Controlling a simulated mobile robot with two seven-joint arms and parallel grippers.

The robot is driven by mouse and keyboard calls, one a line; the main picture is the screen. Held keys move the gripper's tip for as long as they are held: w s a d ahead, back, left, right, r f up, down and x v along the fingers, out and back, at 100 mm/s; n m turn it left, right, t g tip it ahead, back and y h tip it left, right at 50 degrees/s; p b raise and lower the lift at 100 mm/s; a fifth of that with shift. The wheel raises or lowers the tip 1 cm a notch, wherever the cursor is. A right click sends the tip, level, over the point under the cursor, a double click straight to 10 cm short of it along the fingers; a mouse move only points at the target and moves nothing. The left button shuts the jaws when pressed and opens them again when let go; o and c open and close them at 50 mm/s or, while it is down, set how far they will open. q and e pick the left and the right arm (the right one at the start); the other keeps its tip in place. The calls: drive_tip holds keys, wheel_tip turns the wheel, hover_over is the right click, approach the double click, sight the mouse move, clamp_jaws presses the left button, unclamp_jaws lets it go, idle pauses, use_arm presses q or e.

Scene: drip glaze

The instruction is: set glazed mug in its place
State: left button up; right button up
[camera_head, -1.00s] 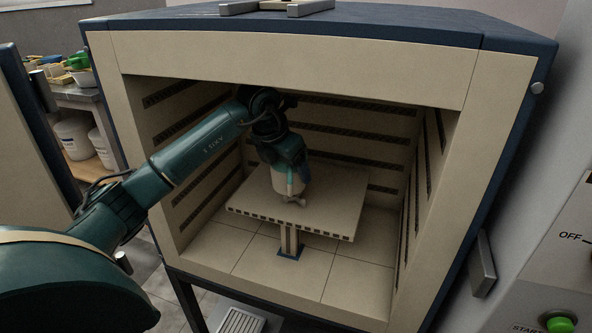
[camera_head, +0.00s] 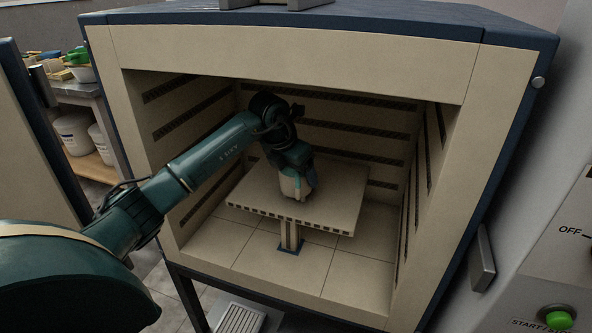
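The glazed mug (camera_head: 296,188), pale with a bluish-green upper part, is at my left gripper (camera_head: 297,172) inside the kiln. It is over or on the kiln shelf (camera_head: 337,198), a square slab on a short post. I cannot tell whether its base touches the shelf. The gripper reaches down on the mug from above. Its fingers are small and partly hidden, so how they grasp the mug is hard to see. My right gripper is not in view.
The kiln (camera_head: 290,60) is open at the front, with side walls and a roof close around my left arm. The right part of the shelf is bare. The open kiln door (camera_head: 35,130) stands at left. A control panel with a green start button (camera_head: 555,319) is at right.

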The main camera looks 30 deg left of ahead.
use_arm(q)
drive_tip(key=o, duration=0.3)
